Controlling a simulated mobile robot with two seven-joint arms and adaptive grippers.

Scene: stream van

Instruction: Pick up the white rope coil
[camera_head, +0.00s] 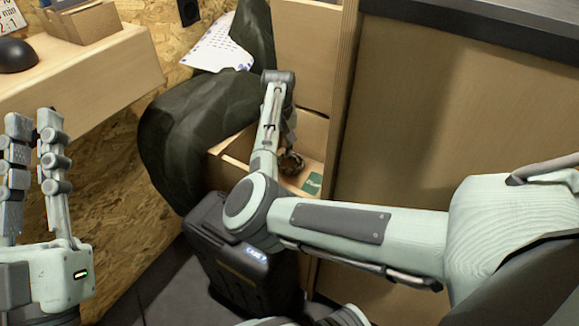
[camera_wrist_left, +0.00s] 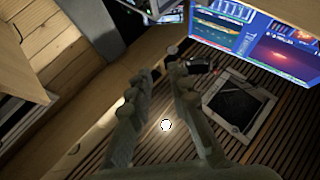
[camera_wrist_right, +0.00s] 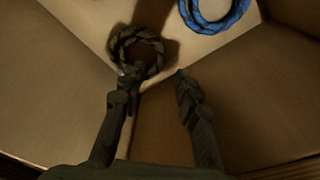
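No plainly white rope coil shows. A dark, grey-brown twisted rope coil (camera_wrist_right: 137,48) lies in the drawer in the right wrist view; I cannot tell whether it is the white one in shadow. It also shows small in the head view (camera_head: 291,163). A blue rope coil (camera_wrist_right: 213,14) lies further off to its right. My right gripper (camera_wrist_right: 154,74) is open and reaches into the drawer. Its left fingertip overlaps the near rim of the dark coil; contact is unclear. My left gripper (camera_head: 33,118) is open and empty, far left in the head view.
The open drawer's (camera_head: 236,162) walls are close around my right gripper. A wooden desk (camera_head: 90,75) stands upper left, and a tall cabinet panel (camera_head: 420,130) at the right.

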